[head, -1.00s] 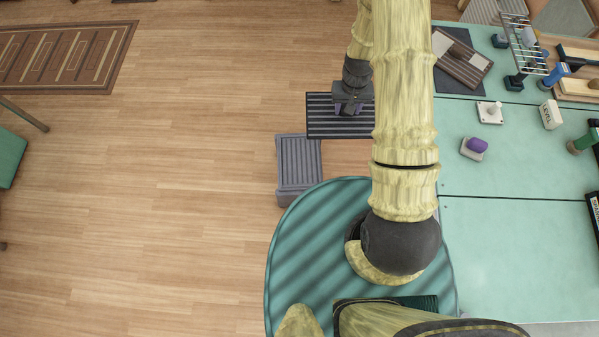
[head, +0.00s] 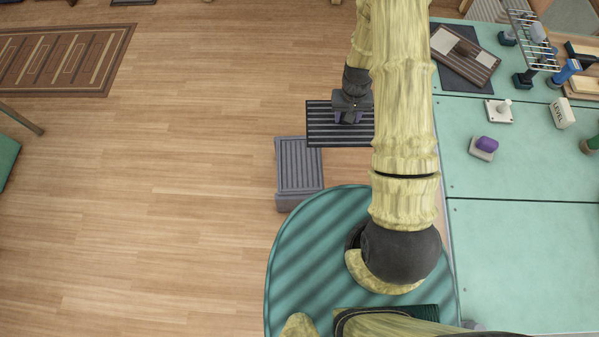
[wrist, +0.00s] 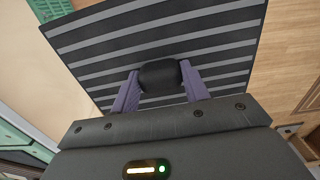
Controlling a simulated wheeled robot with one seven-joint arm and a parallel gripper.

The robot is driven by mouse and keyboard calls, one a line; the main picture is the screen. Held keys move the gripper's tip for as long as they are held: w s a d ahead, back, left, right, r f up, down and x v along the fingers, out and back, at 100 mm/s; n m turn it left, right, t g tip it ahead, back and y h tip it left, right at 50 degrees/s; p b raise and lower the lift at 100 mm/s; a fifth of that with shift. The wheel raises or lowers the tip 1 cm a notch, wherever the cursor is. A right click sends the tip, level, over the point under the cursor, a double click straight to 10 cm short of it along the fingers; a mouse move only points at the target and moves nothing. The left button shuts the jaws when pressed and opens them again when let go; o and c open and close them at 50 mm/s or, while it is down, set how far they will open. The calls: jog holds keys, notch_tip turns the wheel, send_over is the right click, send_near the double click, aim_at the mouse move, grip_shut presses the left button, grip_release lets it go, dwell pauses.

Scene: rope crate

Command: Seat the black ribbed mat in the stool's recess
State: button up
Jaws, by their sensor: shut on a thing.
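The black ribbed mat (head: 325,138) hangs in my gripper (head: 350,117), and it fills much of the wrist view (wrist: 215,50) with its grey stripes. The purple fingers of my gripper (wrist: 160,74) are shut on a black knob standing on the mat. The grey stool (head: 299,192) stands on the floor. Its ribbed top shows below and left of the mat in the head view. The mat's lower edge lies close to the stool's upper edge there, and the mat is off to the right. My arm hides the mat's right end. The height of the mat above the stool is hard to tell.
A green table (head: 520,240) is at the right, with a tray, a wire rack, a purple-topped piece and other items on it. My arm passes along its left edge. Open wooden floor (head: 170,190) lies left of the stool. A brown rug (head: 65,60) is at the far left.

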jog(key=s+f, duration=0.4)
jog(key=f, duration=1)
jog(key=shift+p, duration=0.4)
jog(key=shift+f, duration=0.1)
